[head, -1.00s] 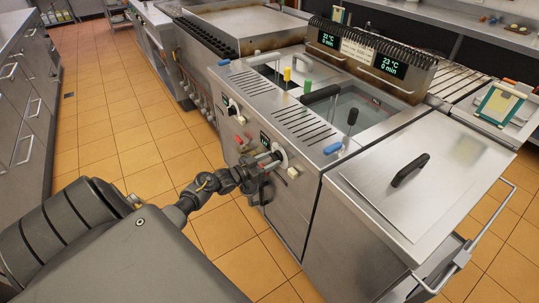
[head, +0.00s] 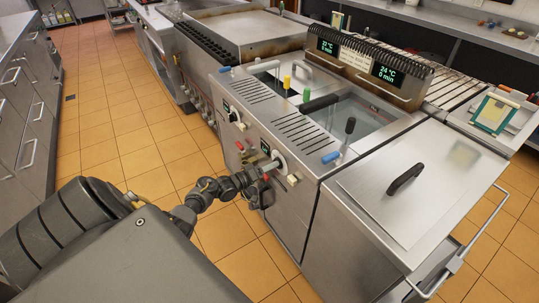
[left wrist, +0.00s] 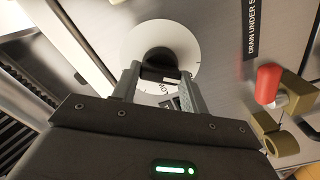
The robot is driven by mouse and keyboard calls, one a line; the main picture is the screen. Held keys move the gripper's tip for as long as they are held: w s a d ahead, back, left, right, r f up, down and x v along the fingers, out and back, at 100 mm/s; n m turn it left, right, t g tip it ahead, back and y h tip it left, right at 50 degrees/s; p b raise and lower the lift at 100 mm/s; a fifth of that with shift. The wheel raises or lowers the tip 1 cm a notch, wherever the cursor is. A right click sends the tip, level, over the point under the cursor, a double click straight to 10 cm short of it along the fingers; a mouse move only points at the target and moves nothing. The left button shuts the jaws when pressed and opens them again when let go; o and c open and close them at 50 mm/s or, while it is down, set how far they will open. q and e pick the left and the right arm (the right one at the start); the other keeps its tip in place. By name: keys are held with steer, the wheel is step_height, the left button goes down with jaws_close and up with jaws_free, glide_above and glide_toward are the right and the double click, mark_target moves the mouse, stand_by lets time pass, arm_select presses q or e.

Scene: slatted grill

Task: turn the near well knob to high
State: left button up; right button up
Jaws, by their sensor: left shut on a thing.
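The near well knob is a black knob (left wrist: 158,62) on a round white dial (left wrist: 150,45) in the left wrist view. In the head view its pale dial (head: 280,160) shows on the front panel of the two-well unit. My left gripper (head: 270,167) reaches it from the front. Its two fingers (left wrist: 158,88) stand on either side of the knob and are shut on it. The gripper covers much of the knob in the head view. Part of the dial's lettering is hidden, and I cannot read the setting. My right gripper is not in view.
A red-tipped lever (left wrist: 268,82) with brass fittings is close to the right of the gripper. Another knob (head: 234,115) is farther along the panel. The display (head: 387,74) above the near well reads 24 °C. The tiled floor (head: 235,235) in front is clear.

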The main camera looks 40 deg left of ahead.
arm_select(q)
steer(key=shift+d+f+n+p, duration=0.1)
steer(key=shift+n+p, duration=0.25)
steer(key=shift+n, duration=1.15)
steer(key=shift+s, duration=0.1)
steer(key=o, duration=1)
steer(key=v, duration=1)
steer(key=shift+s, duration=0.35)
